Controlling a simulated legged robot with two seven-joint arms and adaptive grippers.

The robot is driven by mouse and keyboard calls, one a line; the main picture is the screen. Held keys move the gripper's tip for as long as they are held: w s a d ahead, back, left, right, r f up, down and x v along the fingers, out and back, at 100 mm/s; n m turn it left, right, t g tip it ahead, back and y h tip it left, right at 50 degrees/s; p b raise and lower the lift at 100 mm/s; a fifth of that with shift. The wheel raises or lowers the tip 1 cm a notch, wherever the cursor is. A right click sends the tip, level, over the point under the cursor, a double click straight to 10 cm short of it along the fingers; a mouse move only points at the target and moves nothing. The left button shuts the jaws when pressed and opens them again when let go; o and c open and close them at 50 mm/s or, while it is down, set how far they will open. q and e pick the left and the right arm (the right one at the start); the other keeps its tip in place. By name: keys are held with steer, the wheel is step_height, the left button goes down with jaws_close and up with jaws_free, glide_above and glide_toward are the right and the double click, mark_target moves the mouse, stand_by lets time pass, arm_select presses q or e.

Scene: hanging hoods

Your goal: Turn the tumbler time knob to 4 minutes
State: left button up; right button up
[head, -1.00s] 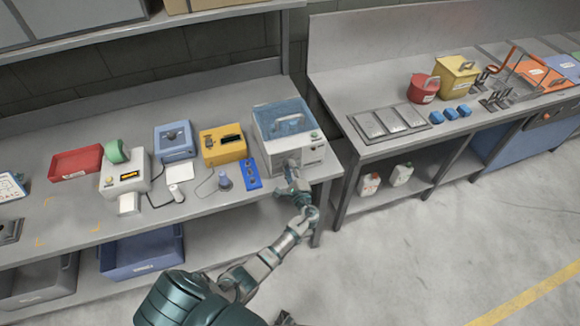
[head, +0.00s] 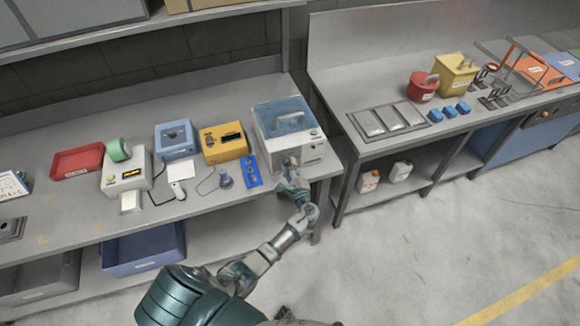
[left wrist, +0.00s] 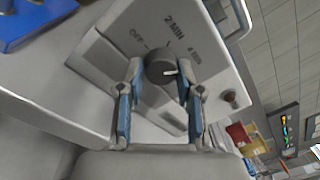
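The tumbler (head: 284,126) is a pale box with a clear bluish lid, at the right end of the left bench in the head view. Its time knob (left wrist: 159,66) is a dark round dial with a white pointer line, on a front panel marked OFF, 2 MIN and 4 MIN. The pointer points right in the left wrist view, a little below the 4 MIN label; exact alignment is unclear. My left gripper (left wrist: 160,72) has a fingertip on each side of the knob and appears shut on it; it also shows at the tumbler's front (head: 289,166). My right gripper is not in view.
A blue strip with round parts (head: 251,171) and a yellow box (head: 223,143) stand left of the tumbler. A reddish-brown button (left wrist: 230,97) is right of the knob. A second bench (head: 440,140) stands to the right across a narrow gap. The floor in front is clear.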

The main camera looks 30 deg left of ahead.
arm_select(q)
steer(key=o, duration=0.3)
steer(key=shift+w+f, duration=0.1)
steer(key=shift+w, duration=0.05)
steer(key=shift+a, duration=0.1)
steer(key=v, duration=1.2)
